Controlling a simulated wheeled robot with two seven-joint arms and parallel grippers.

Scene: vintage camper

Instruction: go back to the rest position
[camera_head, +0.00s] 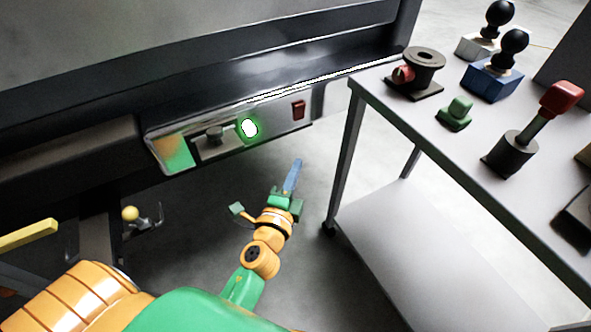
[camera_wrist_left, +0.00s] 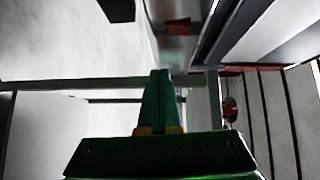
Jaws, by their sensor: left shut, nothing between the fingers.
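My left gripper (camera_head: 292,176) reaches up from the bottom of the head view, on an orange and green arm. Its fingers are shut together and hold nothing. It hangs in free air over the grey floor, below and to the right of the control panel and left of the cart. In the left wrist view the closed fingers (camera_wrist_left: 161,100) point up the picture, with nothing between them. My right gripper does not show.
The camper's panel (camera_head: 225,139) carries a lit green button (camera_head: 249,128), a red rocker switch (camera_head: 298,109) and a dark knob (camera_head: 214,135). A grey two-level cart (camera_head: 463,147) stands right, holding several controls, including a red-topped lever (camera_head: 562,97). A yellow ball knob (camera_head: 130,214) is lower left.

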